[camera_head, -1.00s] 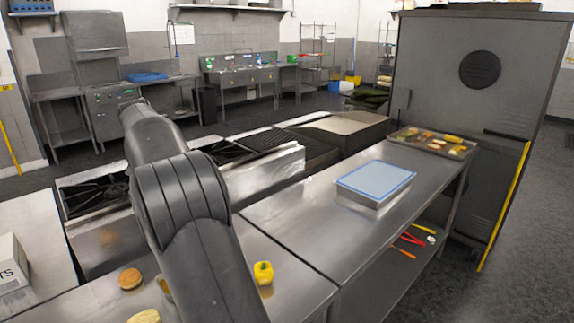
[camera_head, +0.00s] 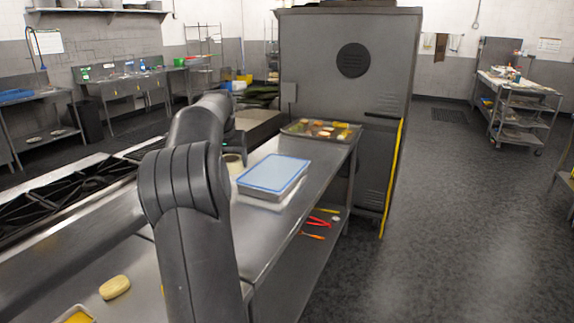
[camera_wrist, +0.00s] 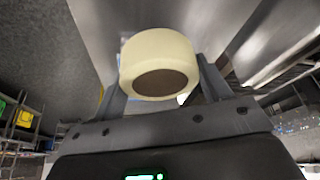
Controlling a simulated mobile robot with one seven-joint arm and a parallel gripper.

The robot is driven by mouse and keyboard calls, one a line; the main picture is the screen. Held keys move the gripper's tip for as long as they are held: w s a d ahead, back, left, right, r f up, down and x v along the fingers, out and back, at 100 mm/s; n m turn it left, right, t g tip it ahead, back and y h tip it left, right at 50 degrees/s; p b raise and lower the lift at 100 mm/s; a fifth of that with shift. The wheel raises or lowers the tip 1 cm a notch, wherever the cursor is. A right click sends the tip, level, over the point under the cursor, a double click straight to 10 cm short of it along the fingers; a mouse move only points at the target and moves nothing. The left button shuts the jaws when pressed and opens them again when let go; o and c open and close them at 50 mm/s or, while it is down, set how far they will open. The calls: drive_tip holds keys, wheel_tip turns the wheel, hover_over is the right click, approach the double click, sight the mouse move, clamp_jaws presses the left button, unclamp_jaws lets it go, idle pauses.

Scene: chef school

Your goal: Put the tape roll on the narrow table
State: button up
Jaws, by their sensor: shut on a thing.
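The tape roll (camera_wrist: 158,48) is cream with a brown core and fills the upper middle of the wrist view. My gripper (camera_wrist: 163,78) is shut on it, one finger on each side. In the head view the tape roll (camera_head: 234,163) shows beside my arm, left of a blue-lidded container; most of my gripper there is hidden behind the arm. A long, narrow steel table (camera_head: 262,222) runs under that container. I cannot tell the gap between the roll and the tabletop.
The blue-lidded container (camera_head: 273,174) and a food tray (camera_head: 321,131) stand on the steel table. A tall grey cabinet (camera_head: 345,85) stands beyond it. Burners (camera_head: 75,190) lie left. Open floor (camera_head: 460,220) lies right, with a loaded trolley (camera_head: 515,105) behind.

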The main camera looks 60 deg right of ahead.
drive_tip(key=s+d+m, duration=0.2)
drive_tip(key=s+d, duration=0.4)
drive_tip(key=s, duration=0.4)
hover_over(241, 216)
drive_tip(key=a, duration=0.1)
drive_tip(key=shift+g, duration=0.3)
drive_tip(key=f, duration=1.7)
drive_tip(key=shift+s+a+f, duration=0.2)
drive_tip(key=shift+f, duration=0.15)
drive_tip(key=shift+w+f, duration=0.1)
drive_tip(key=shift+f, duration=1.95)
drive_tip(key=shift+f, duration=0.2)
drive_tip(key=o, duration=1)
